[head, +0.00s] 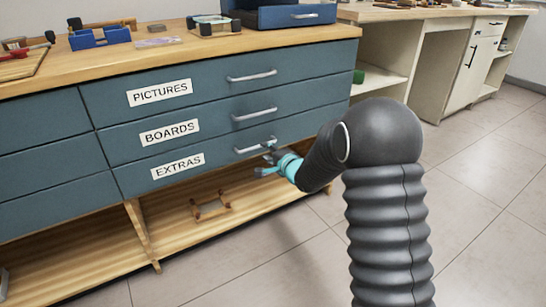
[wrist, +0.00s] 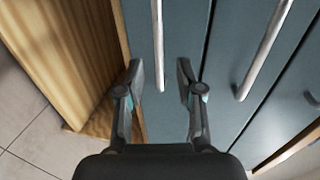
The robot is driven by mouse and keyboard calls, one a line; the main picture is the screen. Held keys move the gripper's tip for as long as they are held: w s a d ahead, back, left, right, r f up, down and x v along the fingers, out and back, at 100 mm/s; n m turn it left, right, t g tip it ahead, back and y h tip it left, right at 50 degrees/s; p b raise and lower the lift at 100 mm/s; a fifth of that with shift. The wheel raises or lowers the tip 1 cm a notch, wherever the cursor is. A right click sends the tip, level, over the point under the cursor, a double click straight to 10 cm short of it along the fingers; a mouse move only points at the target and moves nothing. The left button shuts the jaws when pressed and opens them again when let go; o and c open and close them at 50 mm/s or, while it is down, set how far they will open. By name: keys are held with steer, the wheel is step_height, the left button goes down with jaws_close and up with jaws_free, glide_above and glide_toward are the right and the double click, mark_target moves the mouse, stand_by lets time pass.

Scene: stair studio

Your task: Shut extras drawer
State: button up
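The extras drawer (head: 215,158) is the lowest of three labelled blue-grey drawers in the bench. Its front looks flush or nearly flush with the drawers above; a small gap cannot be ruled out. Its bar handle (head: 252,147) shows beside my gripper (head: 268,163). In the wrist view, my gripper (wrist: 160,72) is open, with the handle (wrist: 157,45) lying between the lines of its two fingers. The fingers are spread and hold nothing. Whether a fingertip touches the drawer front is unclear.
The boards drawer (head: 200,127) and pictures drawer (head: 205,90) above look shut. An open wooden shelf (head: 185,232) below holds a small wooden frame (head: 211,207). A blue box (head: 290,16) and other items stand on the bench top (head: 170,53). The tiled floor at right is clear.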

steer(key=v, duration=0.4)
steer(key=shift+s+d+r, duration=0.1)
steer(key=shift+s, duration=0.25)
